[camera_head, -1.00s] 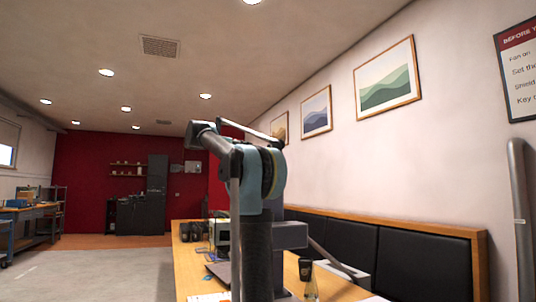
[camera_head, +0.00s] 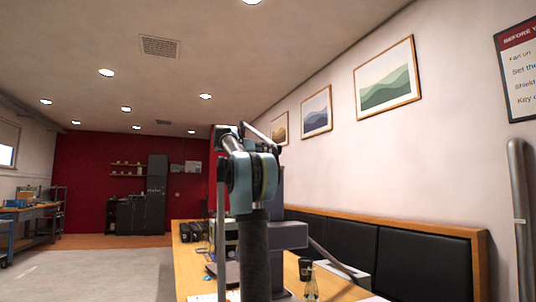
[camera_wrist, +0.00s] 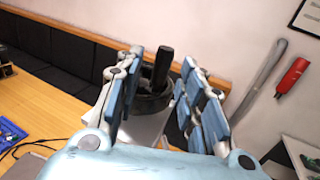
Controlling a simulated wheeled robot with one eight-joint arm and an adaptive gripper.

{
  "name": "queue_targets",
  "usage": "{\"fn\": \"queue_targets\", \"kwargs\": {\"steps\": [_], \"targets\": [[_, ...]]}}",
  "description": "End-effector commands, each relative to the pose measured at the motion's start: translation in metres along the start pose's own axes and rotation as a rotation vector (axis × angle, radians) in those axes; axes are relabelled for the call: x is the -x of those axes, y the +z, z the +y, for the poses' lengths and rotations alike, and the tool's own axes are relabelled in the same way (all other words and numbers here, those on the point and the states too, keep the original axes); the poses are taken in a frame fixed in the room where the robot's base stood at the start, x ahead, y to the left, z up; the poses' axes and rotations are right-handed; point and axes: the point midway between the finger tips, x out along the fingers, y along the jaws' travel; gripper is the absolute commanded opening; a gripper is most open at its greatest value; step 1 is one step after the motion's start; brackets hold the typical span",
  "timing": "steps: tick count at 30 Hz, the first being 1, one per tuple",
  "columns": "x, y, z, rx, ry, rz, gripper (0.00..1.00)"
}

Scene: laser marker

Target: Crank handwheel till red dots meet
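In the wrist view a black handwheel (camera_wrist: 150,103) lies beyond my gripper, with a black upright crank handle (camera_wrist: 162,68) standing on it. My gripper (camera_wrist: 164,62) has blue-padded fingers spread wide apart. The handle shows between the fingers, with a visible gap on both sides. I cannot tell how far it is beyond the fingertips. In the head view the grey laser marker (camera_head: 286,235) stands on the wooden table, partly hidden behind my arm. The handwheel is not discernible there. No red dots are visible in either view.
The wooden table (camera_head: 190,272) carries a dark cup (camera_head: 305,268), a small bottle (camera_head: 311,288) and other items. A black padded bench (camera_head: 388,262) runs along the wall. A blue item (camera_wrist: 10,132) lies on the table in the wrist view.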

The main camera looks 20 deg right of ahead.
Motion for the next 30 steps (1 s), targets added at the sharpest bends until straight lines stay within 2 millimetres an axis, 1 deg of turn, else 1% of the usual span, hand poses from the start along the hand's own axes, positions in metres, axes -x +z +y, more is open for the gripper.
{"fn": "queue_targets", "kwargs": {"steps": [1,3,6,9,13,20,23,24,25,30], "targets": [[-0.009,0.000,-0.001,0.000,-0.004,0.000,0.36],[-0.018,0.000,-0.001,0.000,-0.002,0.000,0.36],[-0.029,0.000,-0.001,0.000,-0.003,0.000,0.36],[-0.035,0.000,-0.001,0.000,-0.001,0.000,0.36],[-0.038,0.000,-0.001,0.000,0.000,0.000,0.36],[-0.039,0.000,-0.001,0.000,0.000,0.000,0.36],[-0.039,0.000,-0.001,0.000,0.000,0.000,0.15],[-0.039,0.000,-0.001,0.000,0.000,0.000,0.06],[-0.039,0.000,0.000,0.000,0.000,0.000,0.00],[-0.039,0.000,0.000,0.000,0.000,0.000,0.00]]}}
